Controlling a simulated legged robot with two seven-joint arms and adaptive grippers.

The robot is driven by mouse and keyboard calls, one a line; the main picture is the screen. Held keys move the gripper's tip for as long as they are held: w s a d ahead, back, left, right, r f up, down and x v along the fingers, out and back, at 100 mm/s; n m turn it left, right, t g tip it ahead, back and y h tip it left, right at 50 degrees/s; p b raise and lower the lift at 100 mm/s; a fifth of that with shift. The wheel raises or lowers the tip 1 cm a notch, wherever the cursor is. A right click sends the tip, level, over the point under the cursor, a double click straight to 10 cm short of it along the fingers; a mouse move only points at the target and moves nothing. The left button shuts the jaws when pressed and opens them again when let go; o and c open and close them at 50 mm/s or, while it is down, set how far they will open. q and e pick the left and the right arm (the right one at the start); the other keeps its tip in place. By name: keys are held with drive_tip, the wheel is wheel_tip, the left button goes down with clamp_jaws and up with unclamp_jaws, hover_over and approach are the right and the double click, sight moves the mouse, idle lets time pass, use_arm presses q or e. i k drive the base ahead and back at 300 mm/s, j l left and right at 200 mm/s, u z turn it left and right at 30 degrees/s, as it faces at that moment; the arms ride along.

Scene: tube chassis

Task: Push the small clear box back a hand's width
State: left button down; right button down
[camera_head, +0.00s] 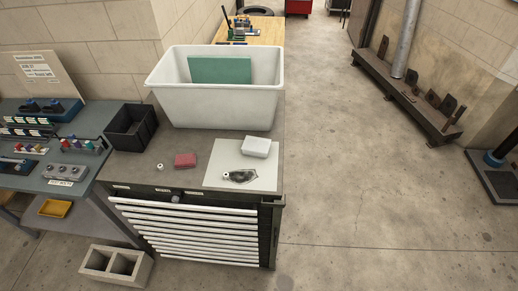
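A small pale, whitish box (256,147) sits at the back right of a light square sheet (216,170) on top of the drawer cabinet. It is the closest match to the small clear box, though it looks more white than see-through. It lies close to the cabinet's right edge, with a big white tub (210,105) behind it. Neither of my grippers shows in the head view, and nothing is touching the box.
A dark, crumpled item (241,176) lies in front of the box on the sheet. A red block (185,160), a small white ring (160,166) and a black bin (131,127) are to the left. Open floor (350,190) lies right of the cabinet (190,235).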

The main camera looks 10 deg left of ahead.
sight(251, 147)
drive_tip(key=i+l+u, duration=0.15)
drive_tip(key=u, duration=0.25)
drive_tip(key=i+l+u, duration=0.1)
drive_tip(key=l+u, duration=0.3)
drive_tip(key=i+l+u, duration=0.1)
drive_tip(key=l+u, duration=0.15)
drive_tip(key=u, duration=0.15)
drive_tip(key=l+u, duration=0.3)
drive_tip(key=u, duration=0.15)
